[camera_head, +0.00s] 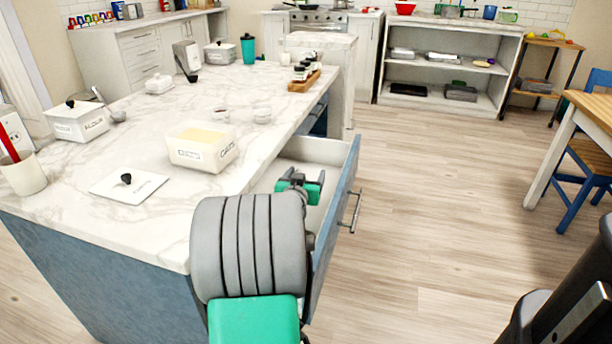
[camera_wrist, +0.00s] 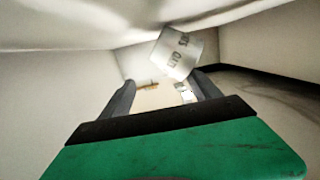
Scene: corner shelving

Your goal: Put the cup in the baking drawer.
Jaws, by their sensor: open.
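The blue-fronted drawer (camera_head: 345,187) with white inside walls stands pulled out from the island. My gripper (camera_head: 300,187) is over or inside the open drawer, near its middle. In the wrist view my gripper (camera_wrist: 160,84) has its two dark fingers spread apart, with pale drawer walls around them. A pale cup-like thing with dark lettering (camera_wrist: 177,54) shows tilted just beyond the fingers, closer to the right finger. It appears to be apart from the fingers, but I cannot tell for sure. In the head view it is not visible; my arm and the drawer side hide part of the inside.
The marble counter (camera_head: 150,120) holds a labelled white box (camera_head: 203,146), a loose lid (camera_head: 128,185), small jars (camera_head: 262,114) and a wooden tray (camera_head: 304,80). The drawer handle (camera_head: 351,210) sticks out to the right. The wooden floor right of it is clear.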

